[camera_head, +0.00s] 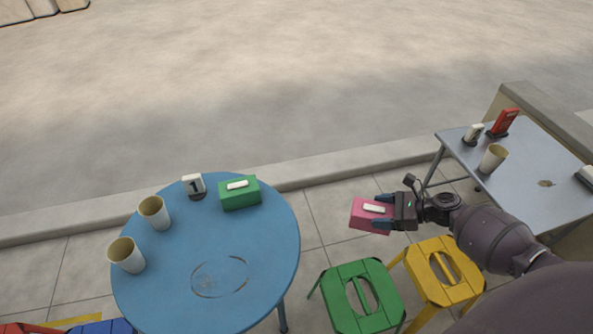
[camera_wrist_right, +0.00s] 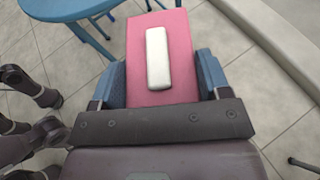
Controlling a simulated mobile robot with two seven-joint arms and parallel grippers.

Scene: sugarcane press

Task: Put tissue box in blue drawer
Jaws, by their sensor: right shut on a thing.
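A pink tissue box (camera_head: 370,214) with a white tissue slot on top is held by my right gripper (camera_head: 384,213), whose fingers are shut on its two sides. The box is in the air to the right of the blue round table, above the tiled floor near the green stool. In the right wrist view the pink box (camera_wrist_right: 176,82) sits between the blue fingers of the right gripper (camera_wrist_right: 162,80). A green tissue box (camera_head: 239,193) lies on the blue round table. No blue drawer shows in either view. My left gripper is not in the head view.
The blue round table (camera_head: 215,300) also carries two cups (camera_head: 154,212) (camera_head: 126,255) and a number stand (camera_head: 194,185). A green stool (camera_head: 360,295) and a yellow stool (camera_head: 443,270) stand below my right arm. A grey table (camera_head: 540,200) with a cup and a red item is at right.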

